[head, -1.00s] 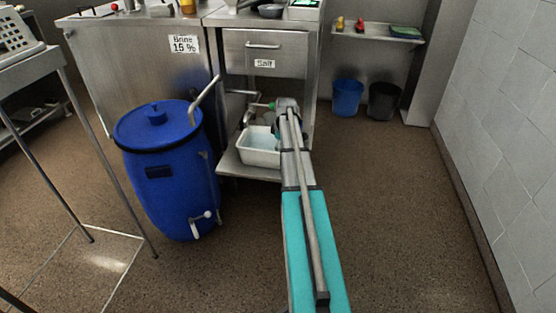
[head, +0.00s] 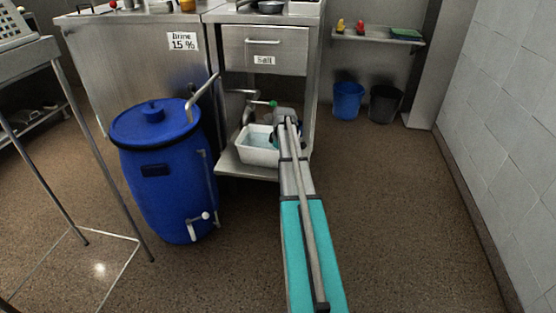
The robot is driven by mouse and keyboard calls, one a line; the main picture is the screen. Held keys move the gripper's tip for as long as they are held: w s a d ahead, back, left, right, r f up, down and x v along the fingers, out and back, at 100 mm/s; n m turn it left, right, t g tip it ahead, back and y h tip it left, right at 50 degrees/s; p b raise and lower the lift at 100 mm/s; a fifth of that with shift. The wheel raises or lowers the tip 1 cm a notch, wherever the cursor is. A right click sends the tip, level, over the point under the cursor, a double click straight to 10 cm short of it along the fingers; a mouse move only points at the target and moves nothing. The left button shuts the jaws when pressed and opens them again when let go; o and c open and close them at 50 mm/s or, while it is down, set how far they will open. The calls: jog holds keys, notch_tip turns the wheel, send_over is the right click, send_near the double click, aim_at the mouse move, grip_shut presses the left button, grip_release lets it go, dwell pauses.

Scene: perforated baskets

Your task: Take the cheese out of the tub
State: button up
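A white rectangular tub (head: 252,157) sits on the low steel shelf under the drawer marked Salt. Its inside looks pale blue, like liquid. I cannot make out any cheese in it. My arm reaches forward to the tub's right side. My gripper (head: 274,139) is at the arm's far end, small and mostly hidden, by the tub's right rear rim. I cannot tell whether its fingers are open or shut, or whether they hold anything.
A blue lidded barrel (head: 160,185) with a tap stands left of the shelf (head: 240,170). A steel rack stands farther left. A cabinet marked Brine 15 % (head: 130,60) is behind. Blue (head: 348,100) and black (head: 384,103) buckets stand at the back. The floor at right is clear.

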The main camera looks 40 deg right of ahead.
jog(key=shift+c, duration=0.3)
jog(key=c, duration=0.9)
jog(key=shift+r, duration=0.15)
notch_tip(320, 180, up, 10)
jog(key=p, duration=1)
dwell(0.5)
